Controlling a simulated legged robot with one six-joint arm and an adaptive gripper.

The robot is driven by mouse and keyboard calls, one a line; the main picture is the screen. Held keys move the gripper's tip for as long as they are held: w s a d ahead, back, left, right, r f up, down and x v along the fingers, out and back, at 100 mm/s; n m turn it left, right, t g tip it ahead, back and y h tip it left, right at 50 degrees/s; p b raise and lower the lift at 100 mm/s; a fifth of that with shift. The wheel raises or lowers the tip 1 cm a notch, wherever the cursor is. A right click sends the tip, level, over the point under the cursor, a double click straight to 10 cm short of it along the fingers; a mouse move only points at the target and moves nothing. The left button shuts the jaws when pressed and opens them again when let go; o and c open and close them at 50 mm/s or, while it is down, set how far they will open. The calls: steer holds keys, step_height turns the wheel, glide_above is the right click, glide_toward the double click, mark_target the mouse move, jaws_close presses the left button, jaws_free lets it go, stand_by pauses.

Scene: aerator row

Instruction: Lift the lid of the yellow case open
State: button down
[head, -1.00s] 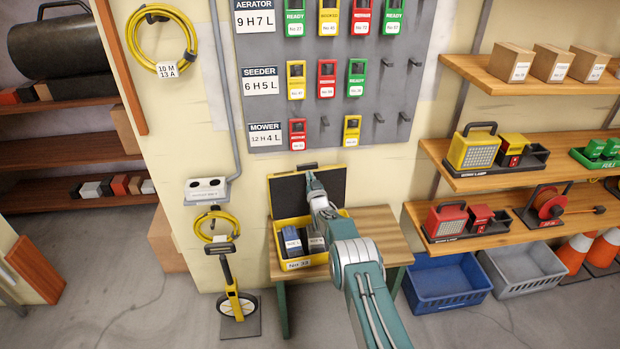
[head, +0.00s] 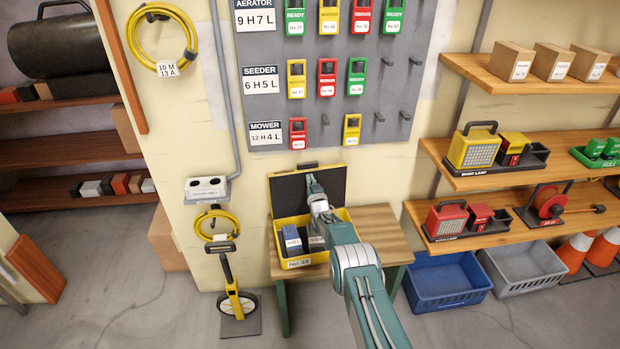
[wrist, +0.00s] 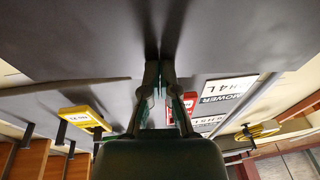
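The yellow case (head: 318,258) sits on a small wooden table, with dark blue and grey blocks inside. Its lid (head: 290,188) stands raised at the back, dark inner face toward me and a handle on its top edge. In the wrist view the dark lid face (wrist: 70,35) fills the upper part. My gripper (head: 312,181) is in front of the lid, near its upper middle. In the wrist view my gripper (wrist: 159,66) has its fingertips close together at the lid face. I see nothing held between them; whether they touch the lid is unclear.
The wooden table (head: 378,232) has bare top right of the case. A measuring wheel (head: 235,290) stands at its left. A grey key board (head: 335,110) hangs on the wall above. Shelves (head: 510,175) and a blue crate (head: 445,282) are to the right.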

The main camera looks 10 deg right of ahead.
steer(key=f, duration=0.2)
steer(key=shift+s+f, duration=0.2)
steer(key=shift+f, duration=0.15)
steer(key=shift+s, duration=0.1)
stand_by(0.3)
steer(key=s+d+r, duration=0.1)
steer(key=s, duration=0.9)
steer(key=shift+s, duration=0.4)
steer(key=shift+d, duration=0.1)
